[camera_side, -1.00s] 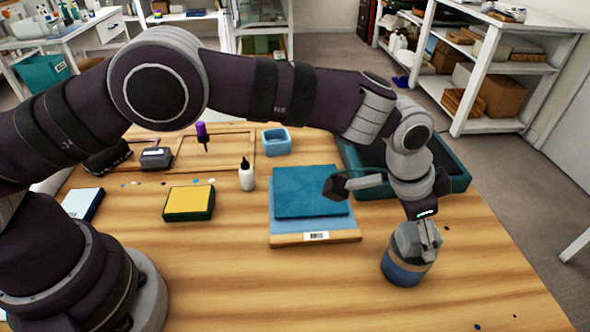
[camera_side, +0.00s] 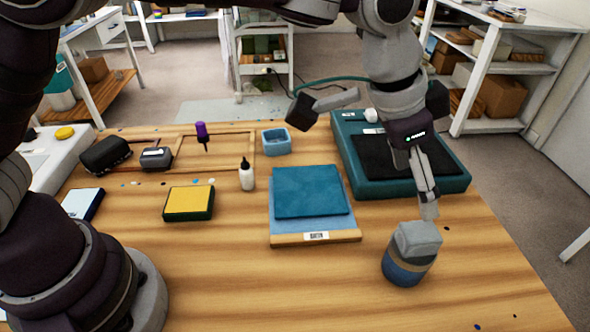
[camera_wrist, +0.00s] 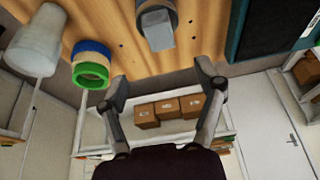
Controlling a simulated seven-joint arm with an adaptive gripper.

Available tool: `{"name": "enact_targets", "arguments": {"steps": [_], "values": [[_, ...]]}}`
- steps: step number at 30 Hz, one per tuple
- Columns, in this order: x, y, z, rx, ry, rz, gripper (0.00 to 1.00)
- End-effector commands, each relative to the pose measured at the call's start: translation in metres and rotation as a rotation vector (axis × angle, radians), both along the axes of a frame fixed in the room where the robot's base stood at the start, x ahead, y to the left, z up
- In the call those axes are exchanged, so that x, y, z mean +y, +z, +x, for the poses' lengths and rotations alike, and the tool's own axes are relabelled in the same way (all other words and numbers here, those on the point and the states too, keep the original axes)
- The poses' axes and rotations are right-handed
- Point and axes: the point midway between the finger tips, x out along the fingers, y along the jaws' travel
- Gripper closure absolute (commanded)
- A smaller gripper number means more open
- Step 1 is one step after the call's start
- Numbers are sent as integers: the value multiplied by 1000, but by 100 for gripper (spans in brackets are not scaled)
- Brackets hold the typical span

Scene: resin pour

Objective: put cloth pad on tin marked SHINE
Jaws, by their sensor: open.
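The grey cloth pad (camera_side: 417,239) lies on top of a blue tin with a tan band (camera_side: 403,270), near the right front of the table. It looks slightly tilted and covers most of the tin's top. No marking on the tin can be read. The pad (camera_wrist: 159,33) and the tin's dark rim (camera_wrist: 156,7) also show at the top of the wrist view. My gripper (camera_side: 428,212) is above the pad and looks clear of it. In the wrist view its fingers (camera_wrist: 165,84) are spread wide with nothing between them.
A teal tray with a black mat (camera_side: 455,188) stands behind the tin. A teal pad on a board (camera_side: 311,190) lies to the left. The wrist view shows tape rolls (camera_wrist: 91,64) and a pale cup (camera_wrist: 40,42) near the tin. Table left of the tin is bare.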

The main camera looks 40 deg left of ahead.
Motion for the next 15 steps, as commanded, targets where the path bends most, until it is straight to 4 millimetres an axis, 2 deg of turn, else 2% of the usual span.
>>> {"name": "enact_targets", "arguments": {"steps": [4,7,8,11,12,15], "values": [[6,15,-4,-2,5,0,31],[31,30,-4,-14,61,1,31],[44,37,-5,-20,93,2,31],[101,59,-17,-45,234,3,31],[124,65,-26,-52,299,3,31],[179,72,-59,-70,464,-3,31]]}}
